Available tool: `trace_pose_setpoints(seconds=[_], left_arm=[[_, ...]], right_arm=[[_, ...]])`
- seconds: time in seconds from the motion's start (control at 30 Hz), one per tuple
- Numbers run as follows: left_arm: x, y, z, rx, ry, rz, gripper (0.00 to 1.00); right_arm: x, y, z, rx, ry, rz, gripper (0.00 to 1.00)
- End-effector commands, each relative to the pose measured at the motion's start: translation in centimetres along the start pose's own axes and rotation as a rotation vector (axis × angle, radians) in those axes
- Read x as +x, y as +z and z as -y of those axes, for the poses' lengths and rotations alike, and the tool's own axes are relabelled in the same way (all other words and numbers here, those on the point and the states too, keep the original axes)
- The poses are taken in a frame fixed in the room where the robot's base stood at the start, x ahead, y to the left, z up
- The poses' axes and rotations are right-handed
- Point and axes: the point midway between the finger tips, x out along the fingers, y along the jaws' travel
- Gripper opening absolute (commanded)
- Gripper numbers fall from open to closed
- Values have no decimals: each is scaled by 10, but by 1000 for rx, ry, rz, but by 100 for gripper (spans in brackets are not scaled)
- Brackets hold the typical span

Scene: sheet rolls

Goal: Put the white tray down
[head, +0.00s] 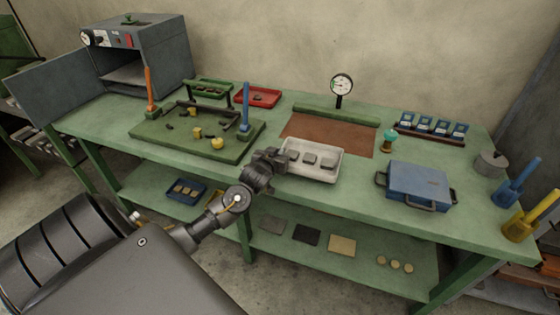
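The white tray (312,174) is at the middle of the green workbench, near its front edge, with several grey blocks in it. It overlaps the front edge of a brown mat in the picture. I cannot tell whether it rests on the bench or hangs just above it. My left gripper (279,157) is at the tray's left end, touching or nearly touching its wall. Its fingers are small and partly hidden, so their opening does not show. My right gripper is not in view.
A brown mat (325,134) lies behind the tray, largely clear. A blue lidded box (419,184) stands to the right. A green board (165,142) with upright posts is to the left. A dial gauge (341,86) stands behind. A small teal-topped piece (389,137) stands right of the mat.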

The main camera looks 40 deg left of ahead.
Motion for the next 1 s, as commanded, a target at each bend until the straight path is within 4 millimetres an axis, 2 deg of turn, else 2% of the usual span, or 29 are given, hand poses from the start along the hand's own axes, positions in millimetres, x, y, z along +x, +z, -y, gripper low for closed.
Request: trace_pose_setpoints(seconds=[0.07,0.27,0.63,0.8,1.0], left_arm=[[5,6,-6,0,2,-1,0],[11,30,-4,0,1,0,0],[12,34,-4,-1,1,-2,0],[12,35,-4,1,1,1,24],[12,35,-4,1,1,1,26]], right_arm=[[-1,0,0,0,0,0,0],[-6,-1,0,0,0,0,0],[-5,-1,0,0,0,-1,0],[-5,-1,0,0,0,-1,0],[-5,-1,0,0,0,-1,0]])
